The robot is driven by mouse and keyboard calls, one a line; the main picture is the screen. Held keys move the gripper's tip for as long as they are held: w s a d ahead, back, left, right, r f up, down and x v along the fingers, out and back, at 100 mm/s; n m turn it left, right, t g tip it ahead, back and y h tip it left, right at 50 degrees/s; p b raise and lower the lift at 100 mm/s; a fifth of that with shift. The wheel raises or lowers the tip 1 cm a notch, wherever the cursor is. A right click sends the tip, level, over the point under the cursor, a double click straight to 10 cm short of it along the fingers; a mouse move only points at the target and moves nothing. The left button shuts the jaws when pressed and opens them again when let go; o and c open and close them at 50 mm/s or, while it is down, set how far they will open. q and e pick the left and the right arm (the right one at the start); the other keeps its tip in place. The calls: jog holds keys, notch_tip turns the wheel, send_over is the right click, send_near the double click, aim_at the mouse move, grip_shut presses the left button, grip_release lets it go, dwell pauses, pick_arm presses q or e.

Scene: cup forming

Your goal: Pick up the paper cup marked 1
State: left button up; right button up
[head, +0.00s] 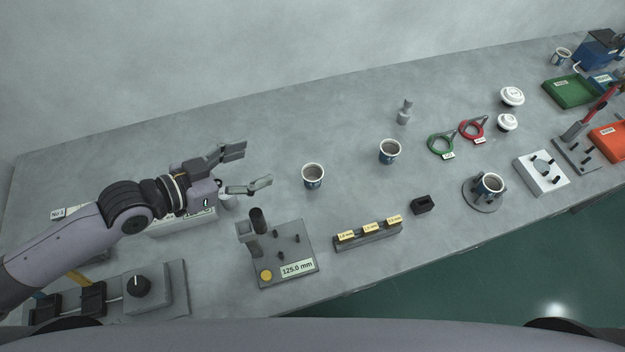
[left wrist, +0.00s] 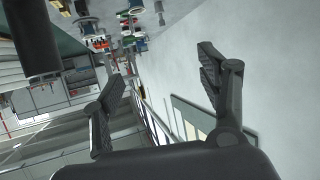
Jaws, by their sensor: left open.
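Paper cups with dark contents or interiors stand on the grey table: one (head: 313,178) just right of my left gripper, one (head: 390,152) farther right, one (head: 490,185) in a round stand, and one (head: 561,57) at the far right. Their marks are too small to read, so I cannot tell which is 1. My left gripper (head: 254,167) is open and empty, its fingers pointing right toward the nearest cup, apart from it. In the left wrist view its two fingers (left wrist: 160,75) are spread with nothing between them. My right gripper is not in view.
A fixture labelled 125.0 mm (head: 298,248) and a gauge block row (head: 367,236) lie near the front edge. Green (head: 440,144) and red (head: 472,131) rings, white lids (head: 512,96) and a green tray (head: 569,91) are to the right. The back-left table is clear.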

pick_arm(q)
jog(key=b, duration=1.1)
send_near(319, 169)
jog(key=shift+p+x, duration=0.8)
jog(key=shift+x, duration=0.3)
jog(key=shift+p+x, duration=0.55)
jog(key=shift+x, duration=2.2)
jog(key=shift+a, duration=0.1)
jog(key=shift+c, duration=0.4)
jog(key=c, duration=0.9)
jog(key=shift+o, duration=0.2)
jog(key=shift+r, duration=0.15)
